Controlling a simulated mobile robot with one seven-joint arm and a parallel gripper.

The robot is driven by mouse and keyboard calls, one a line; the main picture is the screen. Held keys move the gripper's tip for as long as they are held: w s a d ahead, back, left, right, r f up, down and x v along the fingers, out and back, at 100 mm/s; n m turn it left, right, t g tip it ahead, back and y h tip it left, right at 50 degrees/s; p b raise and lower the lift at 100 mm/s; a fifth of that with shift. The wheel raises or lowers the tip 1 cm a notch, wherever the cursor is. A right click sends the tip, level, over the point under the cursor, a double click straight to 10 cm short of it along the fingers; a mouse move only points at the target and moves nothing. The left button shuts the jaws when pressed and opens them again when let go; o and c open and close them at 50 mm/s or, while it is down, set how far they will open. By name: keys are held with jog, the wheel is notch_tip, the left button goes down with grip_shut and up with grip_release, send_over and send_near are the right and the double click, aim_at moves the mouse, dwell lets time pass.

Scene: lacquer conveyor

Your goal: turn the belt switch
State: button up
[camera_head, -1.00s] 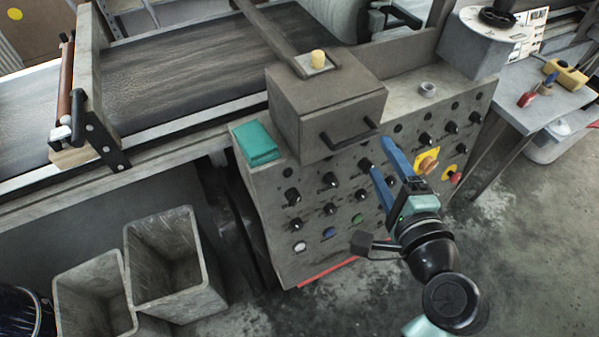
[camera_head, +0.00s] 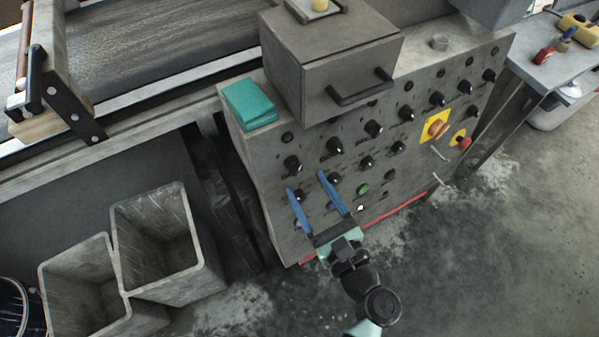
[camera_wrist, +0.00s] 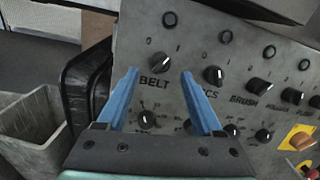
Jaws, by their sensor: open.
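The belt switch (camera_wrist: 160,62) is a black rotary knob with a light pointer mark. It sits above the printed word BELT in the wrist view, with 0 and I marked above it. In the head view the belt switch (camera_head: 292,163) is at the left end of the upper knob row on the grey control panel (camera_head: 275,215). My gripper (camera_head: 306,182) is open and empty in front of the panel, its blue fingertips a little below that row. In the wrist view my gripper (camera_wrist: 160,73) has its fingers on either side of the BELT label. I see no contact with the knob.
A neighbouring knob (camera_wrist: 213,75) stands just right of the right finger. A drawer handle (camera_head: 360,88) juts out above the panel. A red stop button (camera_head: 464,143) is at the right. Grey bins (camera_head: 160,245) stand on the floor at left.

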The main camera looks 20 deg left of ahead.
aim_at(298, 172)
jog(key=shift+x, duration=2.1)
grip_shut()
